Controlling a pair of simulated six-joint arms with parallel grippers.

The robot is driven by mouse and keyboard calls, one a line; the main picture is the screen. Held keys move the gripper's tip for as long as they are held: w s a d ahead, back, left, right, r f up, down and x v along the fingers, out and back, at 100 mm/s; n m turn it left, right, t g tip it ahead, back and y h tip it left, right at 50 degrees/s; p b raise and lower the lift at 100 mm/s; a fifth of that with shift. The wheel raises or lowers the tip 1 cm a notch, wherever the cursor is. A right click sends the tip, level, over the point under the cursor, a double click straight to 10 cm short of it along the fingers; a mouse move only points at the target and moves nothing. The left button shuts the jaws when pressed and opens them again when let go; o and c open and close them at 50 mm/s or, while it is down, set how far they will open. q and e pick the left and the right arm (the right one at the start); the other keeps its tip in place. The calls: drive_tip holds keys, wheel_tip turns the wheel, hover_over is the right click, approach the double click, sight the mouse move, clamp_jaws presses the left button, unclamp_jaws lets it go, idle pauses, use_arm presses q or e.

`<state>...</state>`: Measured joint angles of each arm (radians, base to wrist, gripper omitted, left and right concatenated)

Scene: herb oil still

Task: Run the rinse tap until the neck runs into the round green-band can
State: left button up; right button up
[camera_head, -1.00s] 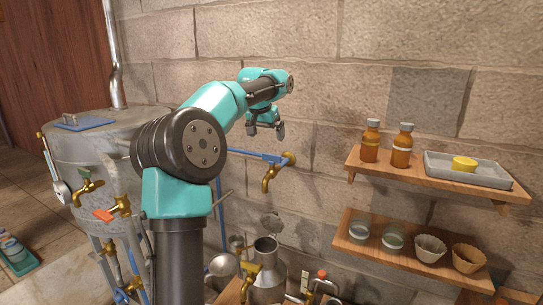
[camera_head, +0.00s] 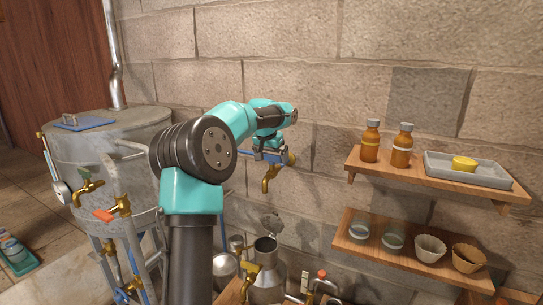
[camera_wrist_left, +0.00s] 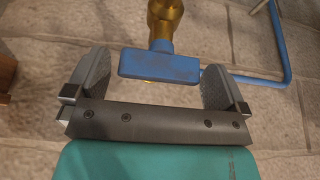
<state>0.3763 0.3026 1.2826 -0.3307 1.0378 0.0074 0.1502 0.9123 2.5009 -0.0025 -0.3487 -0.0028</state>
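The brass wall tap (camera_head: 268,180) has a blue handle, with blue piping beside it. My left gripper (camera_head: 270,157) is at the tap's top in the head view. In the left wrist view the blue handle (camera_wrist_left: 158,66) lies between the two open grey fingers, with a gap on each side. The brass tap body (camera_wrist_left: 164,18) shows beyond it. A metal can (camera_head: 267,278) with a narrow neck and raised lid stands below the tap. I cannot make out a green band on it. My right gripper is not in view.
A metal still (camera_head: 85,150) with brass taps stands at the left. An upper shelf (camera_head: 430,183) holds two amber bottles and a tray. A lower shelf (camera_head: 400,262) holds glass dishes and fluted cups. The stone wall is close behind the tap.

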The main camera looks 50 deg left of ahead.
use_arm(q)
drive_tip(key=c, duration=0.8)
drive_tip(key=shift+n, duration=0.4)
drive_tip(key=n+y, duration=0.1)
drive_tip(key=n, duration=0.1)
drive_tip(key=shift+n+g, duration=0.3)
drive_tip(key=shift+n, duration=0.1)
drive_tip(key=n+g+y, duration=0.1)
drive_tip(key=n, duration=0.3)
drive_tip(key=shift+w+d, duration=0.1)
drive_tip(key=n+g+y, duration=0.1)
drive_tip(key=n+g, duration=0.1)
drive_tip(key=n, duration=0.3)
drive_tip(key=shift+w, duration=0.1)
drive_tip(key=n+g, duration=0.1)
drive_tip(key=n, duration=0.3)
drive_tip(key=shift+g, duration=0.4)
